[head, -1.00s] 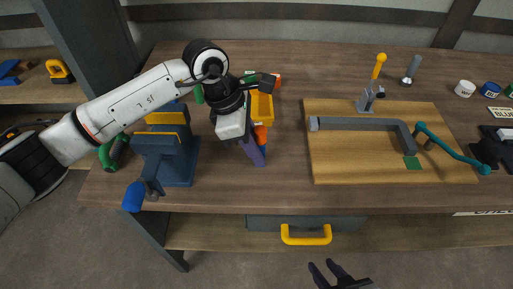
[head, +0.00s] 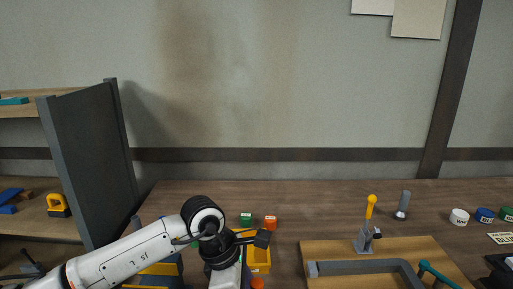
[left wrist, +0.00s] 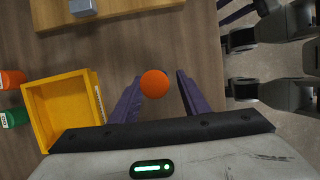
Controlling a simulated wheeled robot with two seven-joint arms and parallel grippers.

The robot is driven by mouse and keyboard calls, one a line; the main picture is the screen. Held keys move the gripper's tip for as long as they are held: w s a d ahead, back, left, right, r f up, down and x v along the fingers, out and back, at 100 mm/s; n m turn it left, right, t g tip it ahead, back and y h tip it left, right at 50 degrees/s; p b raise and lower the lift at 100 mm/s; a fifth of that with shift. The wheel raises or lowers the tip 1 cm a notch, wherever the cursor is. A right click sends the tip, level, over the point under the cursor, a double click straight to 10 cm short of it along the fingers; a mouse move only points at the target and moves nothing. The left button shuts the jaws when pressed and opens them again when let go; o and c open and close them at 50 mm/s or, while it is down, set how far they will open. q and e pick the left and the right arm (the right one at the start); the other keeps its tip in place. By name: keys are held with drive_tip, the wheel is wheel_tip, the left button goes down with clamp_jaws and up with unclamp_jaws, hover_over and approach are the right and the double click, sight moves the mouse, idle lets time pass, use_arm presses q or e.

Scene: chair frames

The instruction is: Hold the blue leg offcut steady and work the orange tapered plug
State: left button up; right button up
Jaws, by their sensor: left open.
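The orange plug (left wrist: 154,83) shows as a round orange end between my left fingers in the left wrist view. A small part of the orange (head: 257,283) also shows at the bottom edge of the head view. My left gripper (left wrist: 158,78) is open, with one purple finger on each side of the plug and gaps between. I cannot make out the blue leg offcut in the frames of now. At the top right of the left wrist view, dark purple fingers that look like my right gripper (left wrist: 236,12) are cut by the edge; their opening is unclear.
A yellow bin (left wrist: 62,108) stands close beside my left gripper. Small green (head: 246,219) and orange (head: 270,222) containers stand behind it. A wooden board (head: 330,250) with a grey frame and a yellow-knobbed clamp (head: 371,208) lies right. A dark upright panel (head: 85,160) stands left.

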use_arm(q)
drive_tip(key=v, duration=1.2)
